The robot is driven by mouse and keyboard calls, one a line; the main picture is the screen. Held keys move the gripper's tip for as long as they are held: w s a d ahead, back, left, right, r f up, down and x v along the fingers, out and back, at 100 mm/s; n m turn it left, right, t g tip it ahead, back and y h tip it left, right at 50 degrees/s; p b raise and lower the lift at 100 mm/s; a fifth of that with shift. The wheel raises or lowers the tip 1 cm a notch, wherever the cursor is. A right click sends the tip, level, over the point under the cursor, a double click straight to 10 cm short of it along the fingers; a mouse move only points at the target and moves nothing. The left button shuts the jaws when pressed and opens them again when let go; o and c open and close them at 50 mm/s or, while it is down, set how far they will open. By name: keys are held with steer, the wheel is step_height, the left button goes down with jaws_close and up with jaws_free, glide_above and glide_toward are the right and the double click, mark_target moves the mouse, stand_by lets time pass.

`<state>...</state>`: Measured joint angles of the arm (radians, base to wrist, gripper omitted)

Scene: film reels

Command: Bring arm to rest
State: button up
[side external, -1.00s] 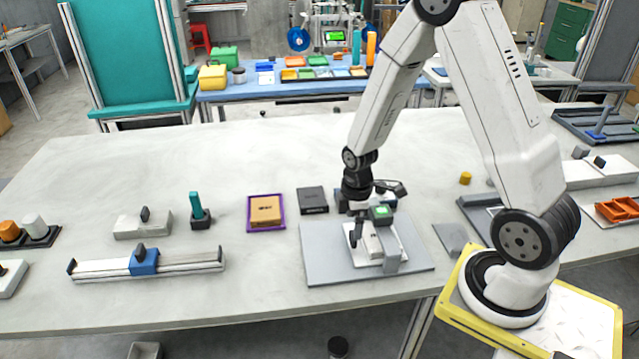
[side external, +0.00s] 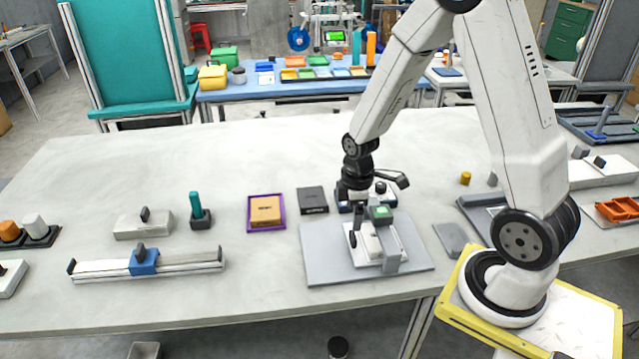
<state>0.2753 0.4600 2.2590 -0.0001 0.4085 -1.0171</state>
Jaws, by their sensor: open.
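My gripper (side external: 356,222) points down above the back left part of a white device with a green-topped post (side external: 382,212). The device stands on a grey plate (side external: 325,265) in front of my arm. My gripper is open, and I see nothing held in it. The post and the wrist partly hide the jaws, and I cannot tell whether a fingertip touches the device.
Left of the plate are a black box (side external: 312,200), a brown box on a purple tray (side external: 265,211), a teal-handled tool (side external: 196,207) and a rail with a blue slider (side external: 143,262). A small yellow cylinder (side external: 465,178) stands to the right. The table's back middle is clear.

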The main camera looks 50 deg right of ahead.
steer(key=s+a+r+m+t, duration=0.2)
steer(key=s+a+r+m, duration=0.2)
steer(key=a+r+m, duration=0.4)
steer(key=shift+a, duration=0.55)
stand_by(1.3)
